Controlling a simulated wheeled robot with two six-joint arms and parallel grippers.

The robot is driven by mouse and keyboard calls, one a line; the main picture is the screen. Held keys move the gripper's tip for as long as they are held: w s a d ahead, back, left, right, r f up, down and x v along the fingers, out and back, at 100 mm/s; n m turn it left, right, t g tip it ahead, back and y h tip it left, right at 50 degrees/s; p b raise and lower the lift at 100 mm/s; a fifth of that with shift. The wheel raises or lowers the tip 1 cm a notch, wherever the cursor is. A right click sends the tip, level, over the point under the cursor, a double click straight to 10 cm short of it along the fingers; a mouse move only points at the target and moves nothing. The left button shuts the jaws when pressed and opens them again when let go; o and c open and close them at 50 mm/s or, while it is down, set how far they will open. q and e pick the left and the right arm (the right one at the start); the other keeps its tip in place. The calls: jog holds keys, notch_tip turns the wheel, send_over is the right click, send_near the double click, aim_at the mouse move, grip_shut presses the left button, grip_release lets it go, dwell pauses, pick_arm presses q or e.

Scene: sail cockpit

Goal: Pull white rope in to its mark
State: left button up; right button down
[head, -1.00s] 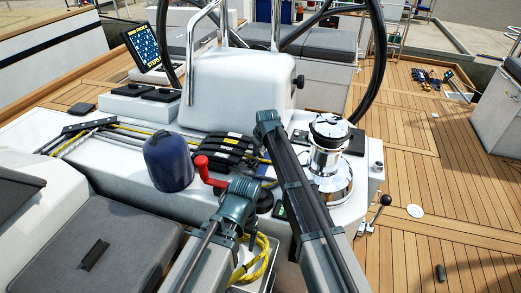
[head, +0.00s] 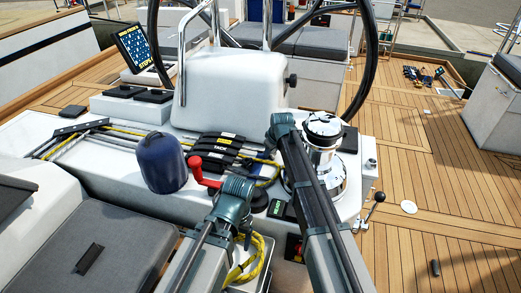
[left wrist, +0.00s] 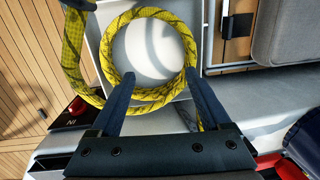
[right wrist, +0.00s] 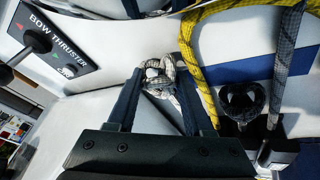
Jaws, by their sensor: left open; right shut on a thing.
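A short bundle of pale, white-grey rope (right wrist: 160,78) sits between the fingers of my right gripper (right wrist: 160,80) in the right wrist view. The fingers are shut on it. A mark on this rope cannot be made out. In the head view my right wrist is just left of the chrome winch (head: 322,150), and the arm hides the fingertips and that rope. My left gripper (left wrist: 160,82) is open and empty, its fingers pointing at a coil of yellow rope (left wrist: 188,45) over a white bin (left wrist: 208,108); contact cannot be told.
Black rope clutches (head: 222,150) and a red handle (head: 203,173) lie beside a dark blue capped cylinder (head: 160,163). A yellow rope and a grey rope run near my right gripper. A bow thruster panel (right wrist: 50,45) is close by. Open deck lies right.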

jog(key=shift+s+d, duration=0.1)
jog(key=shift+d, duration=0.25)
jog(key=c, duration=0.6)
grip_release()
jog(key=shift+a+r, duration=0.1)
jog(key=shift+r+p, duration=0.5)
jog(key=shift+p, duration=0.1)
notch_tip(320, 180, up, 3)
jog(key=p, duration=0.3)
jog(key=s, duration=0.5)
jog(key=s+a, duration=0.1)
jog(key=s, duration=1)
jog(key=shift+a+r+p, duration=0.2)
jog(key=shift+r+p, duration=0.2)
